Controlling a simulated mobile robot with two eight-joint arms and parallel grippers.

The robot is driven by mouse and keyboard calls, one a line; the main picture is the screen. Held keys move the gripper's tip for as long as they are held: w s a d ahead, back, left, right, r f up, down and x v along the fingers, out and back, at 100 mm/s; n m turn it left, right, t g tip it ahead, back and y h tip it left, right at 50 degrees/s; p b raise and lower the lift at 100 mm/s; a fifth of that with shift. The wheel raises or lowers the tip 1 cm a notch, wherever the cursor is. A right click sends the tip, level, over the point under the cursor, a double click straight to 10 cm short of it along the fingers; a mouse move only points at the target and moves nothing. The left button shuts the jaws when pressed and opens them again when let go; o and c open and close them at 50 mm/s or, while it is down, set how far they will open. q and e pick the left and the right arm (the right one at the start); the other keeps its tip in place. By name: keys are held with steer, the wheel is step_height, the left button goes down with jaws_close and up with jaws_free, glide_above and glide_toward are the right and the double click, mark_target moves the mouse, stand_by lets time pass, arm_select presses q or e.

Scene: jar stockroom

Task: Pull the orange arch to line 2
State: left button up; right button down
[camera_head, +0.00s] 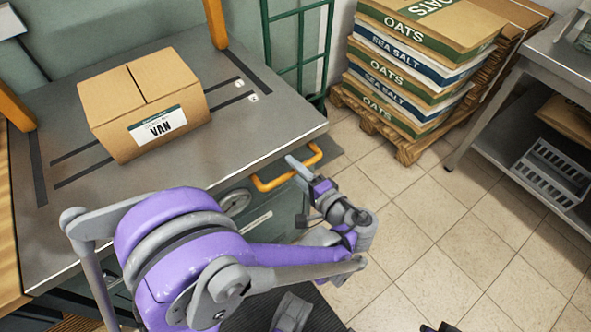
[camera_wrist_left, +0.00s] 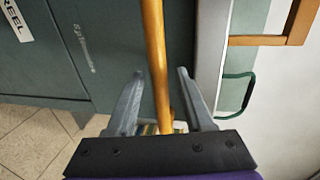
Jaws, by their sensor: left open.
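Two orange posts of the arch stand on the steel bench, one at the back (camera_head: 215,25) and one at the left edge (camera_head: 14,108); its top is out of the head view. Dark lines (camera_head: 75,172) cross the bench top, ending at small number tags (camera_head: 253,98) whose digits I cannot read surely. An orange handle bar (camera_head: 290,178) sticks out from the bench front. My left gripper (camera_head: 303,170) is at this bar. In the left wrist view the bar (camera_wrist_left: 154,50) runs between its open fingers (camera_wrist_left: 160,78). My right gripper is not in view.
A cardboard box labelled VAN (camera_head: 145,100) sits over the lines. A green metal frame (camera_head: 300,45) stands behind the bench. Stacked sacks (camera_head: 415,60) on a pallet and a steel shelf (camera_head: 550,70) are at right. The tiled floor (camera_head: 460,220) between is clear.

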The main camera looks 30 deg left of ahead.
arm_select(q)
jaws_close()
stand_by(1.4)
